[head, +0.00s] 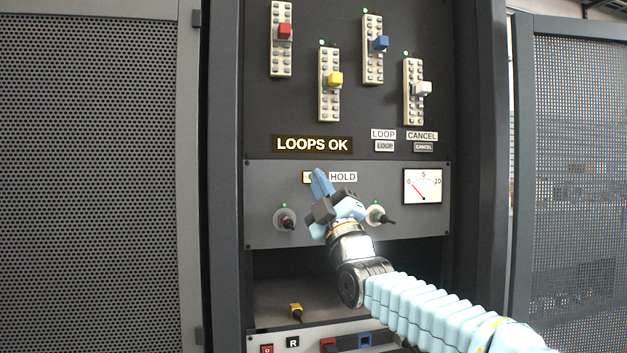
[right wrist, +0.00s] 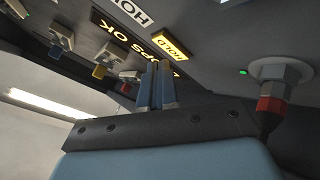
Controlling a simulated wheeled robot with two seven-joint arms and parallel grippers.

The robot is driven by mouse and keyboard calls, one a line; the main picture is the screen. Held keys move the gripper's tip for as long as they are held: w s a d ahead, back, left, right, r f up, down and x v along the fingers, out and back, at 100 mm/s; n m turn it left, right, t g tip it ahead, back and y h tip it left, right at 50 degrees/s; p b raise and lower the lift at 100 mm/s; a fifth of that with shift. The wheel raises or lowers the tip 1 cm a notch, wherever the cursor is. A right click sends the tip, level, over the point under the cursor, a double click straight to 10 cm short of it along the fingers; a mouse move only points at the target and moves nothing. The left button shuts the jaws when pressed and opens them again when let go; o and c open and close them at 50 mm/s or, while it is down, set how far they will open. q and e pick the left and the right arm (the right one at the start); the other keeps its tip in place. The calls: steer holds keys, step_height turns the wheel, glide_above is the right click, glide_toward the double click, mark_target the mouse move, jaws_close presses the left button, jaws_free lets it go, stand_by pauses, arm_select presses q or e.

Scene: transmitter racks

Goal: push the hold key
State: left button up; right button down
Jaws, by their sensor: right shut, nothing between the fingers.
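The hold key shows as a small yellow lit key (head: 307,179) left of the white HOLD label (head: 344,177) on the grey panel. My right gripper (head: 319,174) is shut and empty, its blue fingertips partly covering the key in the head view. In the right wrist view the yellow key marked HOLD (right wrist: 172,47) lies just past the closed fingertips (right wrist: 157,66). I cannot tell whether they touch it. My left gripper is not in view.
A red-tipped connector (head: 286,221) and a dark-tipped connector (head: 379,215) stick out on either side of my gripper. A meter (head: 423,186) is at right. Above are the lit LOOPS OK sign (head: 312,144), LOOP key (head: 384,146) and CANCEL key (head: 424,147).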

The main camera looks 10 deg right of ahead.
steer(key=s+b, duration=0.5)
steer(key=s, duration=0.1)
